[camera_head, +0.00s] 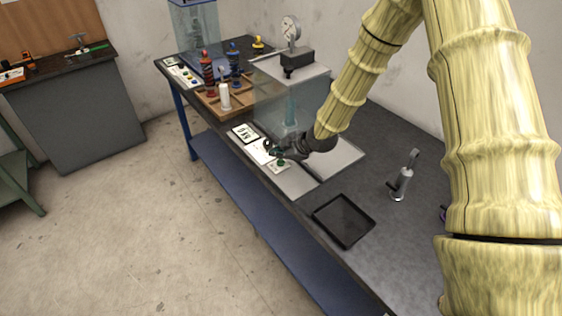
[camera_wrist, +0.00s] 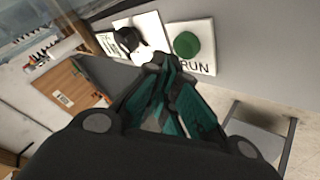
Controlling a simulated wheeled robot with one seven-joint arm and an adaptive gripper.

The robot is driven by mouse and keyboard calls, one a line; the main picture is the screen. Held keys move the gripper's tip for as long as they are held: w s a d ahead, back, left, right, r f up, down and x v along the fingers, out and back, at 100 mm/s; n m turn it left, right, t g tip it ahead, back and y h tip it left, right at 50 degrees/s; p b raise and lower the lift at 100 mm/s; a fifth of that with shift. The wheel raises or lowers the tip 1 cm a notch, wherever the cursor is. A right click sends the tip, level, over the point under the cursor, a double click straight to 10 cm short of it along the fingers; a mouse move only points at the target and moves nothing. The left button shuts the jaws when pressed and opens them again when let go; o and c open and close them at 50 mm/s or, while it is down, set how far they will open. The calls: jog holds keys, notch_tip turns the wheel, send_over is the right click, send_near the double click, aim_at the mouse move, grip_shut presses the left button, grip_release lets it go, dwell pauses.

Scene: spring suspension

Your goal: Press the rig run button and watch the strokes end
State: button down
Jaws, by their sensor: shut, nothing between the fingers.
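The run button (camera_wrist: 187,45) is a round green button on a white plate marked RUN, seen in the wrist view just beyond my fingertips. In the head view the button's plate (camera_head: 280,167) lies at the front edge of the bench, partly covered by my gripper (camera_head: 279,157). My gripper (camera_wrist: 168,62) is shut and empty, with its tips close to the plate's left side. I cannot tell whether they touch it. The test rig (camera_head: 290,95) is a grey housing with a clear guard, behind the button. A small display (camera_head: 245,132) sits left of the button.
A black tray (camera_head: 344,220) and a chrome lever tool (camera_head: 404,178) are on the dark bench to the right. A wooden tray (camera_head: 226,96) holds red and blue spring parts and a white cylinder. A dial gauge (camera_head: 290,29) stands behind. A black knob (camera_wrist: 127,39) is beside the button.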

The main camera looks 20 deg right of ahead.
jog(key=shift+f, duration=0.15)
jog(key=shift+f+b, duration=0.3)
